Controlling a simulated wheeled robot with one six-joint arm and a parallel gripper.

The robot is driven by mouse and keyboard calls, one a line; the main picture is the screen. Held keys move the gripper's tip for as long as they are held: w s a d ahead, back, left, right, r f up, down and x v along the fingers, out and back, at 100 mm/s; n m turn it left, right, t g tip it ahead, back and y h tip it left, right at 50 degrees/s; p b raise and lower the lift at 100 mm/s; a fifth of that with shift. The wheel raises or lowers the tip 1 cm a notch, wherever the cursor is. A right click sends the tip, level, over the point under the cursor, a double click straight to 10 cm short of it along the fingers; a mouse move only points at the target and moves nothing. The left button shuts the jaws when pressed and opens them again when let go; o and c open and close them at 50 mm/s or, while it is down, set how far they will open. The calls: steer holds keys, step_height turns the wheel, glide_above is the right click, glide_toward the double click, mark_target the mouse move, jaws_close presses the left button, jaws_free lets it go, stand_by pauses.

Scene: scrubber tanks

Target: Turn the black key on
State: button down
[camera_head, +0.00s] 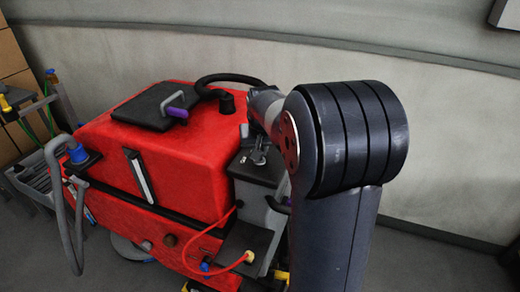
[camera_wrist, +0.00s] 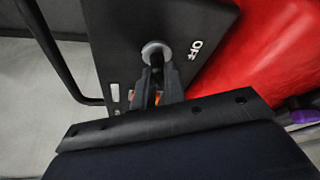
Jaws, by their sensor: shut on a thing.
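The black key (camera_wrist: 157,62) sits in a round silver lock (camera_wrist: 146,48) on a dark control panel (camera_wrist: 115,28) in the wrist view. White markings (camera_wrist: 195,49) are printed on the panel just right of the lock. My gripper (camera_wrist: 158,82) is shut on the key, its fingers pointing at the lock and covering much of the key. In the head view my gripper (camera_head: 258,152) is at the top of the grey console (camera_head: 262,170) of the red scrubber machine (camera_head: 170,150). The key itself cannot be made out there.
A black hose (camera_head: 228,78) and a dark lid with a grey handle (camera_head: 158,106) lie on top of the machine. An orange cable (camera_head: 212,272) runs along its lower side. A shelf with boxes (camera_head: 12,70) stands at the far left. Open floor is at the right.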

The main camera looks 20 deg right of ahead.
steer(key=c, duration=1.5)
jaws_free()
steer(key=shift+o, duration=0.2)
steer(key=shift+r, duration=0.1)
steer(key=b+v, duration=0.1)
steer(key=v, duration=0.9)
steer(key=shift+s+r, duration=0.2)
steer(key=shift+r, duration=0.05)
steer(key=shift+a, duration=0.1)
steer(key=p+x, duration=0.1)
steer(key=x, duration=0.9)
steer(key=shift+f, duration=0.1)
steer(key=shift+w+f, duration=0.2)
steer(key=shift+f, duration=0.1)
